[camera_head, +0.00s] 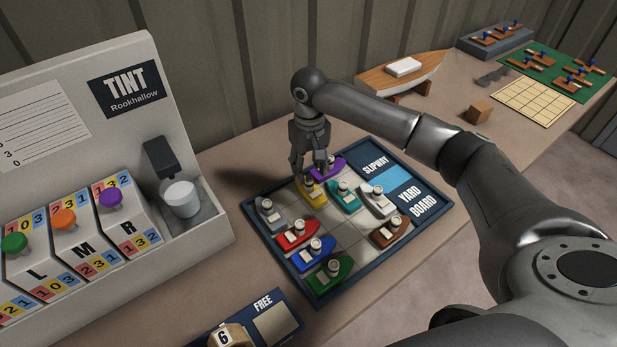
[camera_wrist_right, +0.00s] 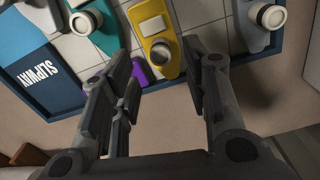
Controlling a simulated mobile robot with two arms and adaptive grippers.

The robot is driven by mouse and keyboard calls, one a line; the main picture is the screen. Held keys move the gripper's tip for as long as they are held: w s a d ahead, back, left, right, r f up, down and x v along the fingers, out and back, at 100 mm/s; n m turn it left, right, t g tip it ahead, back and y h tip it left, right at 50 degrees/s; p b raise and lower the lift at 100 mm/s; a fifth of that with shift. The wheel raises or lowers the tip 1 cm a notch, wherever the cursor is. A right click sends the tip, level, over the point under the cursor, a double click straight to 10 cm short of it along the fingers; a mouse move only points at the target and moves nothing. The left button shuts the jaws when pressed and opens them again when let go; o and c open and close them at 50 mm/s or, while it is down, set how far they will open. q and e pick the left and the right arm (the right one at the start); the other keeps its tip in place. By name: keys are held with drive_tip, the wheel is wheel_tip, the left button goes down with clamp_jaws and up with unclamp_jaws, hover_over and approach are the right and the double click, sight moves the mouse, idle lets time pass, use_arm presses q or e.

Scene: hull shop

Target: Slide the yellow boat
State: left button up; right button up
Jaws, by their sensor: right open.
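The yellow boat (camera_head: 312,194) is on the yard board (camera_head: 298,286), near its back edge. It has a white cabin and round funnel. In the right wrist view the yellow boat (camera_wrist_right: 152,22) lies ahead of my right gripper, its near end between the spread fingertips. My right gripper (camera_head: 310,172) points down over the back of the board and is open and empty; it also shows in the right wrist view (camera_wrist_right: 160,66). Whether a finger touches the boat cannot be told. My left gripper is not in view.
A purple boat (camera_head: 328,165) sits close beside the yellow one, and a teal boat (camera_head: 345,197) is nearby. Grey (camera_head: 270,214), red (camera_head: 297,234) and other boats share the board. The slipway (camera_head: 372,163) is at its back right. A tint machine (camera_head: 120,130) stands left.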

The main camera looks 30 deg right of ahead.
sight(309, 180)
wheel_tip(309, 180, down, 5)
drive_tip(key=shift+r, duration=0.15)
drive_tip(key=shift+c, duration=1.3)
drive_tip(key=c, duration=0.5)
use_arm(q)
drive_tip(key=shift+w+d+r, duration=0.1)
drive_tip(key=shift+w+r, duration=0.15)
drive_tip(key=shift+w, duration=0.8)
use_arm(e)
clamp_jaws()
